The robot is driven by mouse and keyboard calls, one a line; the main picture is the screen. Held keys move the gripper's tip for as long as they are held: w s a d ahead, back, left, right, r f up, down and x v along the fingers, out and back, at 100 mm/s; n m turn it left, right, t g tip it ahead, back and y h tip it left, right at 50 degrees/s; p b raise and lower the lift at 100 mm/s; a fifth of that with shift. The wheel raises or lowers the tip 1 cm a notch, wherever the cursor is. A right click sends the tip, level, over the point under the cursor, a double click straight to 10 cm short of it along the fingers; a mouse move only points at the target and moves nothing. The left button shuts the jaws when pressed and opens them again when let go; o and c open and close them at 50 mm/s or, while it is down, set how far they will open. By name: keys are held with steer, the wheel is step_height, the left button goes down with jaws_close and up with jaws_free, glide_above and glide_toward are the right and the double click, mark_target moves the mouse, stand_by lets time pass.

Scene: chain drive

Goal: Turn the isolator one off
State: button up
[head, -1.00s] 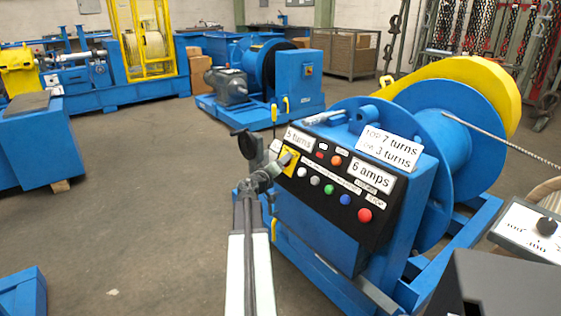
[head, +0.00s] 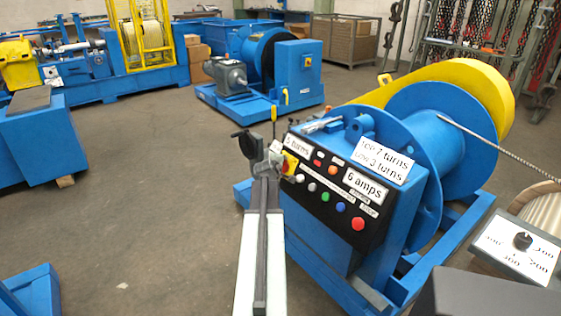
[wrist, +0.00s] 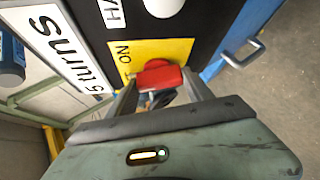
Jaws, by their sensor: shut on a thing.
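The isolator is a red knob (wrist: 160,76) on a yellow plate (wrist: 122,55) marked ON, seen in the wrist view. In the head view the yellow plate (head: 290,164) is at the upper left of the black control panel (head: 322,198), and the knob itself is mostly hidden by my gripper. My gripper (head: 279,162) reaches the plate from the left. In the wrist view its two fingers (wrist: 160,92) stand on either side of the red knob and are shut on it. The fingertips are partly hidden.
The panel has several coloured buttons, among them a red one (head: 358,223), and white labels such as "5 turns" (wrist: 62,45). A blue winch drum (head: 440,150) stands behind it. A grey box with a black dial (head: 522,241) is at the right. Open floor (head: 150,220) lies to the left.

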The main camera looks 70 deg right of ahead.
steer(key=n+y+p, duration=0.2)
steer(key=p, duration=0.1)
steer(key=shift+d+r+n, duration=0.1)
steer(key=shift+r+n, duration=0.15)
steer(key=shift+n, duration=0.15)
steer(key=shift+f+n+g+y+p, duration=0.15)
steer(key=shift+n+g+y+p, duration=0.25)
steer(key=shift+n+y+p, duration=0.4)
steer(key=shift+n, duration=0.3)
steer(key=o, duration=1.4)
steer(key=shift+c, duration=0.2)
steer(key=p+v, duration=0.6)
steer(key=v, duration=0.1)
steer(key=shift+a+r, duration=0.25)
steer(key=shift+a, duration=0.05)
